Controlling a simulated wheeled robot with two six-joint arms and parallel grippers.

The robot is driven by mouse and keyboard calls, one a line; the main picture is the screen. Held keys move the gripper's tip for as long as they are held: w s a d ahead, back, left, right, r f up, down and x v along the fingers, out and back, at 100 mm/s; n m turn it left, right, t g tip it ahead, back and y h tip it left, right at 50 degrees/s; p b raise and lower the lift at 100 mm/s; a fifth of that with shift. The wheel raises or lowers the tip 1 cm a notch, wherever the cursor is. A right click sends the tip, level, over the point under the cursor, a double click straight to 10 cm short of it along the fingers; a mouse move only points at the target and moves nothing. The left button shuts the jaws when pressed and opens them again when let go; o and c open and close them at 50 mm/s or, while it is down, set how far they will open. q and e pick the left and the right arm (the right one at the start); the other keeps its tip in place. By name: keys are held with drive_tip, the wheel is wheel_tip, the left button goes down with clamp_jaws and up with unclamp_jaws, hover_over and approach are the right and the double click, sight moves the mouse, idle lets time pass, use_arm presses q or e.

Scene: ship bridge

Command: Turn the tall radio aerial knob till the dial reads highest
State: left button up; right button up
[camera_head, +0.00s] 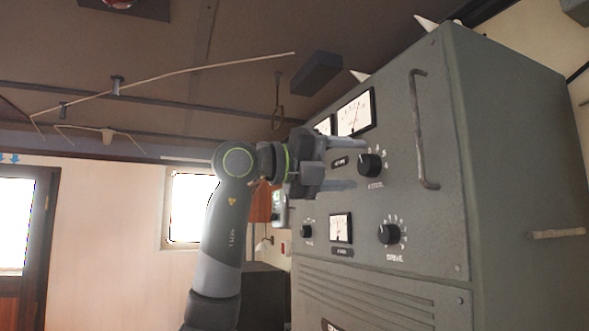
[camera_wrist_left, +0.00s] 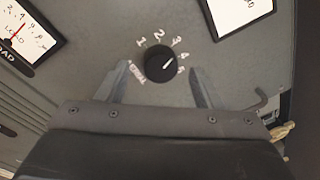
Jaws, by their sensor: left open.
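The black aerial knob (camera_head: 370,165) is on the front of a tall grey radio cabinet (camera_head: 500,150). In the left wrist view the knob (camera_wrist_left: 160,64) has numbers around it, and its white mark points near 4. My left gripper (camera_head: 356,163) is open, its fingers reaching toward the panel on either side of the knob with a gap each side. The white dial (camera_head: 355,113) above the knob has its needle leaning a little right of upright; its figures are too small to read. My right gripper is not in view.
A second knob (camera_head: 388,234) and a small meter (camera_head: 341,228) sit lower on the panel. The left wrist view shows a meter marked LOAD (camera_wrist_left: 22,32) with a red needle. A vertical handle (camera_head: 419,130) stands out right of the aerial knob.

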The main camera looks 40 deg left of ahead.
use_arm(q)
drive_tip(key=r+b+v, duration=0.1)
drive_tip(key=b+v, duration=0.2)
drive_tip(key=v, duration=1.2)
drive_tip(key=shift+s+a+f+b, duration=0.15)
drive_tip(key=shift+s+f+b, duration=0.15)
drive_tip(key=shift+f, duration=0.2)
drive_tip(key=shift+w, duration=0.1)
